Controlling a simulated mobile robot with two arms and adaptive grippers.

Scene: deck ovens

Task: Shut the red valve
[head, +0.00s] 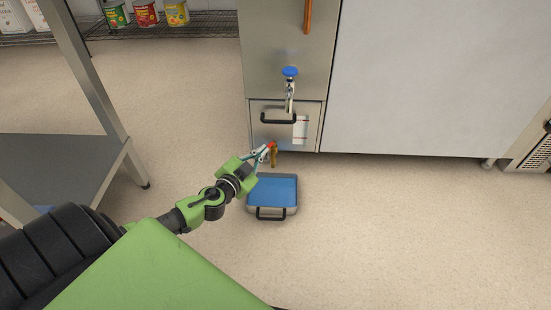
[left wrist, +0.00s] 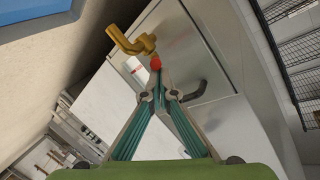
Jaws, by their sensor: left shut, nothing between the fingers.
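The red valve (head: 272,145) is a small red handle on a brass spigot, low on the front of the steel cabinet. In the left wrist view the red handle (left wrist: 156,62) shows just beyond my fingertips, with the brass spigot (left wrist: 132,42) beside it. My left gripper (head: 265,151) is at the valve, its fingers closed together at the tips with nothing between them. In the left wrist view the fingertips (left wrist: 161,78) seem to be at or very near the red handle. I cannot tell whether they touch it. My right gripper is not in view.
A blue-topped box with a black handle (head: 273,211) stands on the floor below the valve. A blue-knobbed tap (head: 290,73) and a black drawer handle (head: 278,119) are above it. A steel table (head: 70,170) stands at left. Floor to the right is clear.

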